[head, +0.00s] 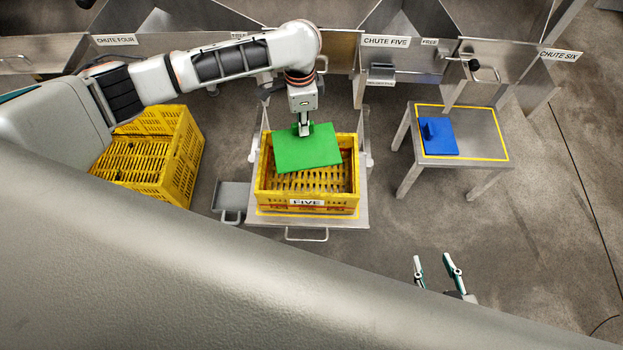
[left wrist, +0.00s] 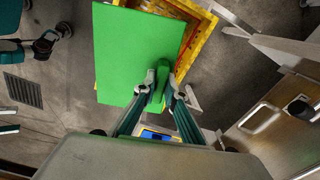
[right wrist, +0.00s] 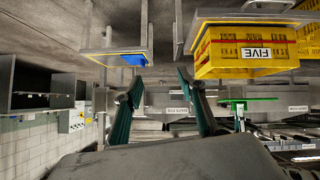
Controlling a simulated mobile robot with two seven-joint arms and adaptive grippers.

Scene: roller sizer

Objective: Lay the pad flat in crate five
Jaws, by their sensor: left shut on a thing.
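The green pad (head: 308,151) hangs from my left gripper (head: 303,130), whose fingers are shut on the raised green grip of the pad; the left wrist view shows this grip (left wrist: 162,82) between the fingertips. Yellow crate five (head: 262,190), labelled FIVE, is below the pad. In the right wrist view, which is upside down, the pad (right wrist: 248,100) is nearly level and apart from the crate (right wrist: 245,70), above its rim. Seen from the head, the pad is turned slightly against the crate and hides its back left part. My right gripper (head: 436,268) is open and empty.
Crate five stands on a metal stand (head: 350,214) before chute five (head: 385,41). A blue pad (head: 440,138) lies on a small table (head: 483,135) at the right. Another yellow crate (head: 178,160) is at the left. A grey tray (head: 232,196) sits beside the stand.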

